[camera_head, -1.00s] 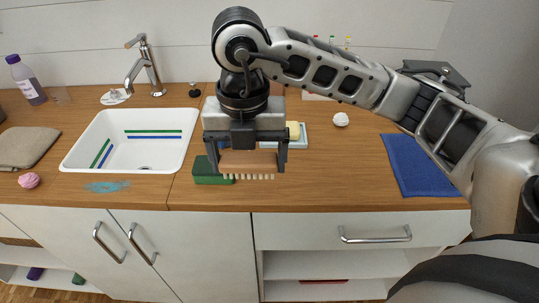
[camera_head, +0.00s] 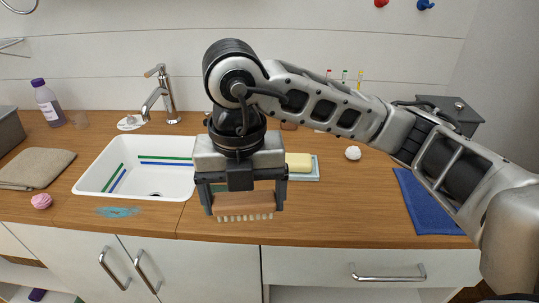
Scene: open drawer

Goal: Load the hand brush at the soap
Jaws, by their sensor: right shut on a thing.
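The hand brush (camera_head: 243,204) has a brown wooden back and a row of pale bristles pointing down. My right gripper (camera_head: 243,207) is shut on its back, with one finger at each end. It holds the brush level near the counter's front edge; I cannot tell how high the bristles are above the wood. The soap (camera_head: 298,161) is a yellow block on a pale blue-green dish (camera_head: 312,175), behind and to the right of the brush. The gripper is apart from it. My left gripper is not in view.
The white sink (camera_head: 96,178) with tap (camera_head: 168,95) is left of the gripper. A blue cloth (camera_head: 428,205) lies at right, a white ball (camera_head: 352,153) behind it. A pink ball (camera_head: 42,201) and beige cloth (camera_head: 35,168) lie far left. The counter right of the brush is clear.

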